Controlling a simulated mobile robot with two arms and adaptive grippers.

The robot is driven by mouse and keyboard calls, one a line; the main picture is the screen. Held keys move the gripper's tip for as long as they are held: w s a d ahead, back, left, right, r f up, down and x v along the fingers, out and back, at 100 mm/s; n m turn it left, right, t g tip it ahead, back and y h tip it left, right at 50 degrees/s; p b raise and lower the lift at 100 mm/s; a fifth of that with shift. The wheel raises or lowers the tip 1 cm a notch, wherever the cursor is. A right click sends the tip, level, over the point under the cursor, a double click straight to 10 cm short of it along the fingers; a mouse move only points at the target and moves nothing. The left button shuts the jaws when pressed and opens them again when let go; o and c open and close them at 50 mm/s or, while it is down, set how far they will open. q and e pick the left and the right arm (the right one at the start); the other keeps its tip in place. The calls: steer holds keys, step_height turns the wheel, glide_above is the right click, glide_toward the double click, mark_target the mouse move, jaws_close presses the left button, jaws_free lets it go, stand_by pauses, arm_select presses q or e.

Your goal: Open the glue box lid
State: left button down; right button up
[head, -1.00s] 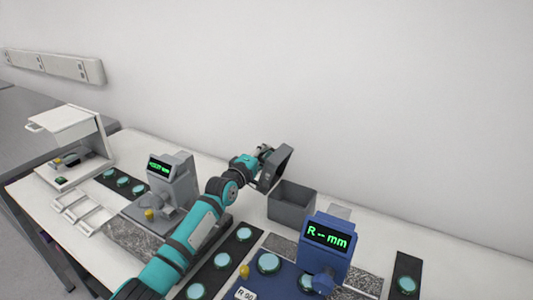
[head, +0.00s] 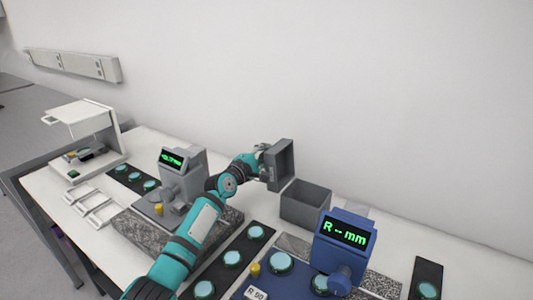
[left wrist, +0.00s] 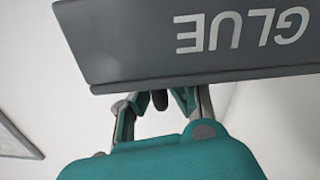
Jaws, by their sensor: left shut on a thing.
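The glue box lid (head: 283,164) is a dark grey shallow tray-like piece, held up on its edge, its inner side facing right in the head view. It is apart from the grey glue box (head: 306,204), which stands open on the table to its lower right. My left gripper (left wrist: 160,98) is shut on the lid; the lid partly hides the fingertips. In the left wrist view the lid (left wrist: 140,45) fills the top, with "GLUE" lettering upside down. My right gripper is not in view.
A blue gauge (head: 342,250) reading "R -- mm" stands in front of the box. A grey gauge (head: 181,180), a black strip with several round discs (head: 232,258) and a white lamp-like device (head: 85,140) share the table. A wall rises behind.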

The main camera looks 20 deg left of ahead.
arm_select(q)
steer(key=c, duration=1.4)
jaws_free()
steer(key=shift+d+f, duration=0.1)
steer(key=shift+f, duration=0.35)
steer(key=s+a+r, duration=0.1)
steer(key=s+a, duration=0.1)
steer(key=s, duration=1)
steer(key=shift+w, duration=0.2)
